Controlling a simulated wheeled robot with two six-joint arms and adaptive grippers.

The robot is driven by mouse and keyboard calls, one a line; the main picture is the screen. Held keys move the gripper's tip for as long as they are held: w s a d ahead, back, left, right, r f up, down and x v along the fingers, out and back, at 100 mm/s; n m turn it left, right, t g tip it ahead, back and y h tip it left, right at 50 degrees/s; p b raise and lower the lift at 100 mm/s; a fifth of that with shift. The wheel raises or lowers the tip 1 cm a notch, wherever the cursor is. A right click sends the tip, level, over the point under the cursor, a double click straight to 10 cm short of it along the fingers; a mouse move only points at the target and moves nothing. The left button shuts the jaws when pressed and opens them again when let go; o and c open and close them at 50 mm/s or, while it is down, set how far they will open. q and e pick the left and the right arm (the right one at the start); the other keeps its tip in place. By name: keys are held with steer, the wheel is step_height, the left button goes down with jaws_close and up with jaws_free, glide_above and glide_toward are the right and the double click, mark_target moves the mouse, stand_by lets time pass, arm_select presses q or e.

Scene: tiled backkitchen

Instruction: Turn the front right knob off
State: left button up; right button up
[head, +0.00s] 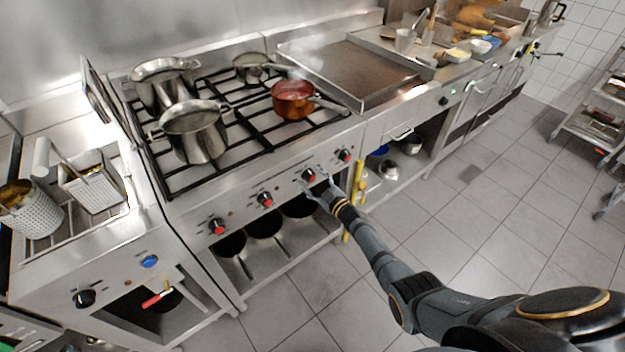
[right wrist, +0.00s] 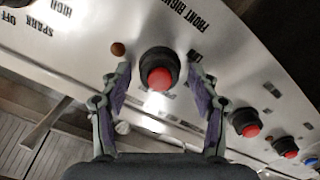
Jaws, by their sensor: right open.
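The front right knob (right wrist: 160,70) is black with a red cap. It sits on the steel stove panel, with "FRONT RIGHT" lettering beside it in the right wrist view. In the head view this knob (head: 309,175) is the third from the left in the stove's row. My right gripper (head: 319,189) is open in front of it. In the right wrist view its two fingers stand on either side of the knob, with gaps showing between fingers and knob. My left gripper is not in view.
Neighbouring red-capped knobs sit at left (head: 266,199) and right (head: 345,155). A red pan (head: 294,100) and steel pots (head: 194,130) stand on the stove grates (head: 240,140). A yellow handle-like bar (head: 359,182) is just right of my gripper. The tiled floor in front is clear.

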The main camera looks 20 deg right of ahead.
steer(key=v, duration=1.2)
